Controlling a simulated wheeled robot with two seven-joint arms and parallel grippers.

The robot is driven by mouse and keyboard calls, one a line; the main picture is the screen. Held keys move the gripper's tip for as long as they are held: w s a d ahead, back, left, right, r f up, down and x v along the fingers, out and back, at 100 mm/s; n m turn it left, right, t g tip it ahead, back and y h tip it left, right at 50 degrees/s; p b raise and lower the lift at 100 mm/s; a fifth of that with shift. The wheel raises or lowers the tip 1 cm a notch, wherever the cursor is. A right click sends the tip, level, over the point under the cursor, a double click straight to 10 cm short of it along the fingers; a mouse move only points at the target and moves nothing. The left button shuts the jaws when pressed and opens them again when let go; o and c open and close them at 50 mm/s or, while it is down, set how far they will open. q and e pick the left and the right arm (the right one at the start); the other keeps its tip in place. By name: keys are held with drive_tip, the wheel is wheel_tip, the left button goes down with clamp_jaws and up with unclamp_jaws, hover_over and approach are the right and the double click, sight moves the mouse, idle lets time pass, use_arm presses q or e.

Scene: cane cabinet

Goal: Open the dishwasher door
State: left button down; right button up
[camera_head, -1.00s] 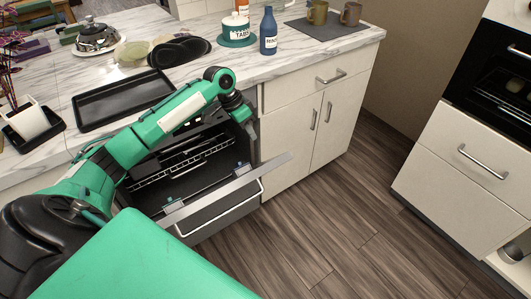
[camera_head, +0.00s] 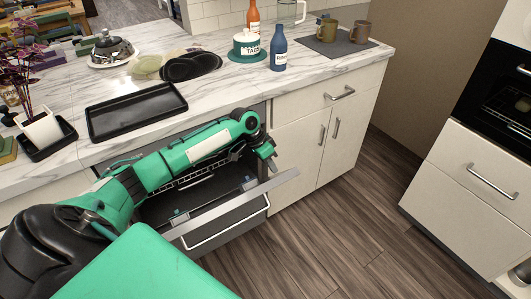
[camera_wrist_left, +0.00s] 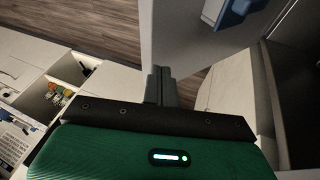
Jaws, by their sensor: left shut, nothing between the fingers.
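The dishwasher door (camera_head: 225,218) hangs partly open below the counter, tilted outward, with a bar handle (camera_head: 215,238) on its outer face. The dark interior and part of a rack (camera_head: 196,176) show behind it, partly hidden by my left arm. My left gripper (camera_head: 271,163) is shut and empty, pointing down on the inner side of the door near the right end of its top edge. In the left wrist view its fingers (camera_wrist_left: 160,86) are together beside the pale door panel (camera_wrist_left: 195,35); I cannot tell whether they touch it. My right gripper is not in view.
A white cabinet (camera_head: 295,150) stands right of the dishwasher. The counter above holds a black tray (camera_head: 135,108), a blue bottle (camera_head: 278,50), a lidded jar (camera_head: 247,44) and mugs on a grey mat (camera_head: 337,46). Wooden floor (camera_head: 340,235) is clear in front and to the right.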

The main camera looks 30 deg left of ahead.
sight(280, 181)
use_arm(q)
drive_tip(key=shift+s+d+f, duration=0.2)
drive_tip(key=shift+d+f, duration=0.1)
drive_tip(key=shift+d, duration=0.15)
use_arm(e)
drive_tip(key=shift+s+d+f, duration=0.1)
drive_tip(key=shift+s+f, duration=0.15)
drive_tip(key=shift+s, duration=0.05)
use_arm(q)
drive_tip(key=shift+d, duration=0.1)
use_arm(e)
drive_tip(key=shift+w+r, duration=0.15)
